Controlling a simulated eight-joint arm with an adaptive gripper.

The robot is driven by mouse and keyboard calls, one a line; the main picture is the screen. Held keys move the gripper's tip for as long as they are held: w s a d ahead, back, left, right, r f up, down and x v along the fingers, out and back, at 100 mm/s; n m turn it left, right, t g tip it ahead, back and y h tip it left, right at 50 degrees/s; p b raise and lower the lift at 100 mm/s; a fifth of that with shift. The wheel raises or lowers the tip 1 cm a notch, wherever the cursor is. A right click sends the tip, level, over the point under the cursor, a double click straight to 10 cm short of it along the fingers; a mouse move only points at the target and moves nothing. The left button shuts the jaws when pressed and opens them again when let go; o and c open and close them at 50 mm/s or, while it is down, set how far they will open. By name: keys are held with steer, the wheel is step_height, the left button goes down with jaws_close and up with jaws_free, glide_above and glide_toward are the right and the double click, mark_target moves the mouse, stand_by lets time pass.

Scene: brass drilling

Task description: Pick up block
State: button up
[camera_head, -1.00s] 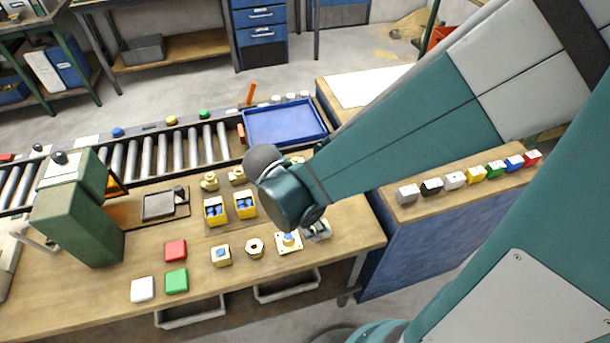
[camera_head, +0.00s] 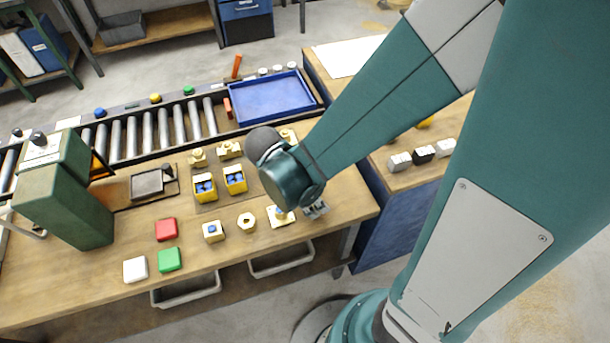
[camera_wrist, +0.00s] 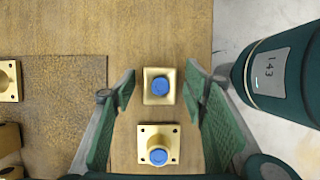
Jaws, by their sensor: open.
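A small square brass block (camera_wrist: 148,97) with a round blue top (camera_wrist: 160,86) stands on the wooden bench in the wrist view. My gripper (camera_wrist: 160,80) is open, with one green-padded finger on each side of the block and visible gaps to both. Just below it in that view is a square brass flange (camera_wrist: 143,130) with corner holes and a blue knob. In the head view my gripper (camera_head: 316,209) is over the bench's right part, just right of the flange (camera_head: 281,216). There the block is hidden by my gripper and arm.
A hex brass piece (camera_head: 247,222), a blue-topped brass block (camera_head: 213,232), and red (camera_head: 166,230), green (camera_head: 169,260) and white (camera_head: 135,269) blocks lie to the left. A blue tray (camera_head: 270,97) stands behind. A green machine (camera_head: 65,200) occupies the bench's left.

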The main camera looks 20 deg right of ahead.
steer(key=c, duration=1.3)
steer(key=shift+r, duration=0.1)
steer(key=shift+c, duration=0.2)
steer(key=shift+r+p, duration=1.6)
steer(key=shift+r, duration=3.3)
